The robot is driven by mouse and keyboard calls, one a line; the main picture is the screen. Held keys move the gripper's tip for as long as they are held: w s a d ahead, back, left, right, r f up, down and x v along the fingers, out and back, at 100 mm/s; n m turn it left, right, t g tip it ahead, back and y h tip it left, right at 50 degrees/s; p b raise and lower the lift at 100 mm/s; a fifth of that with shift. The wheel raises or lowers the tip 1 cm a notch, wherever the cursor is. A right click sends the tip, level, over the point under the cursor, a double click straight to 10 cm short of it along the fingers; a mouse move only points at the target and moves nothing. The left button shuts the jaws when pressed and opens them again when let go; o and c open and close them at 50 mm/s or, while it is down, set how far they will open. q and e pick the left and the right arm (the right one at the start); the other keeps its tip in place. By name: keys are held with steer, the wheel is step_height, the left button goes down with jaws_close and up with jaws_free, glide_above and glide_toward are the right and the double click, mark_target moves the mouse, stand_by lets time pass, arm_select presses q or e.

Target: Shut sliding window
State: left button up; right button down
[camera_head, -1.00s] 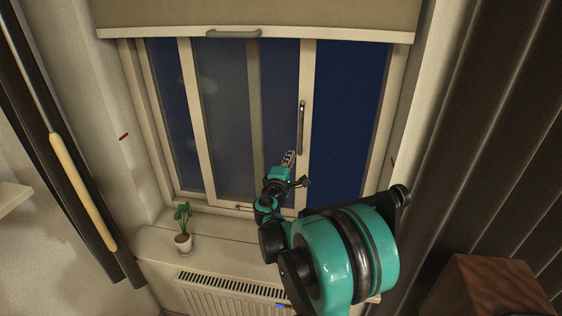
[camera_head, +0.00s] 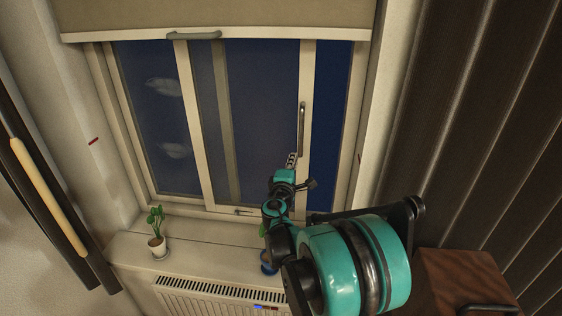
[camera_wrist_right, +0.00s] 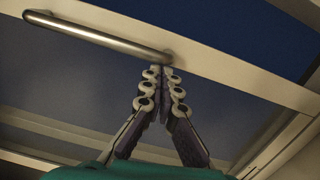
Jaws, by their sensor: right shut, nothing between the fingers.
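The sliding window sash (camera_head: 307,75) has a pale frame and an upright metal bar handle (camera_head: 301,130); the handle also shows in the wrist view (camera_wrist_right: 95,35). A narrow dark opening (camera_head: 329,130) stands between the sash's right edge and the fixed frame on the right. My right gripper (camera_head: 292,156) is shut and empty, at the lower end of the handle on its left side. In the wrist view its fingertips (camera_wrist_right: 161,70) meet close to the handle's end mount; I cannot tell whether they touch it. My left gripper is not in view.
A potted plant (camera_head: 157,246) stands on the sill at left, above a radiator (camera_head: 215,301). A blue pot (camera_head: 268,267) is partly hidden behind my right arm. A blind (camera_head: 215,14) hangs above. Dark curtain (camera_head: 470,90) and a wooden box (camera_head: 455,276) are at right.

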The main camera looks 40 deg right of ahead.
steer(key=s+d, duration=0.6)
steer(key=s, duration=0.2)
steer(key=shift+d, duration=0.4)
steer(key=s+a, duration=0.3)
steer(key=a, duration=0.8)
steer(key=shift+a+f, duration=0.15)
steer(key=shift+f, duration=0.25)
